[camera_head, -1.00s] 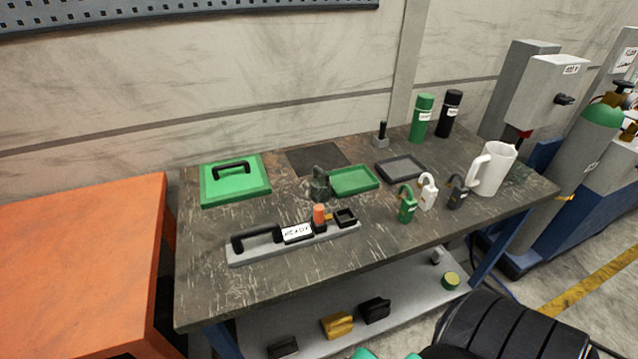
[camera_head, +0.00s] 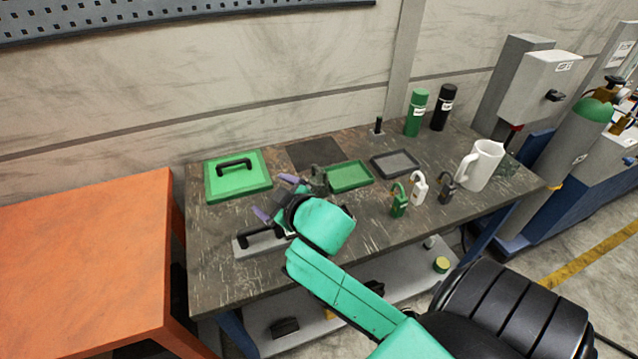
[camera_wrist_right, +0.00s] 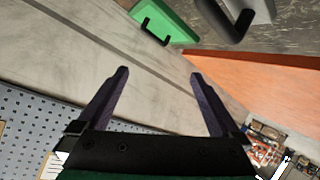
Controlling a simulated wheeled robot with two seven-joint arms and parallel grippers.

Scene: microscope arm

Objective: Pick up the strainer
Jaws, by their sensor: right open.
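No thing in view is plainly recognisable as a strainer. A long grey holder (camera_head: 245,246) with a black handle (camera_head: 262,238) lies at the table's near left, mostly hidden behind my right arm. A black handle (camera_wrist_right: 232,18) shows at the top of the right wrist view. My right gripper (camera_head: 276,197) is over the table's left part, just beyond the holder, with its fingers apart and nothing between them. Its open fingers (camera_wrist_right: 159,73) also show in the right wrist view. My left gripper is out of view.
A green lid (camera_head: 259,185) with a handle lies at the back left. A green tray (camera_head: 349,176), a dark grey tray (camera_head: 395,164), several padlocks (camera_head: 398,205) and a white jug (camera_head: 483,165) stand to the right. An orange table (camera_head: 75,265) is at the left.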

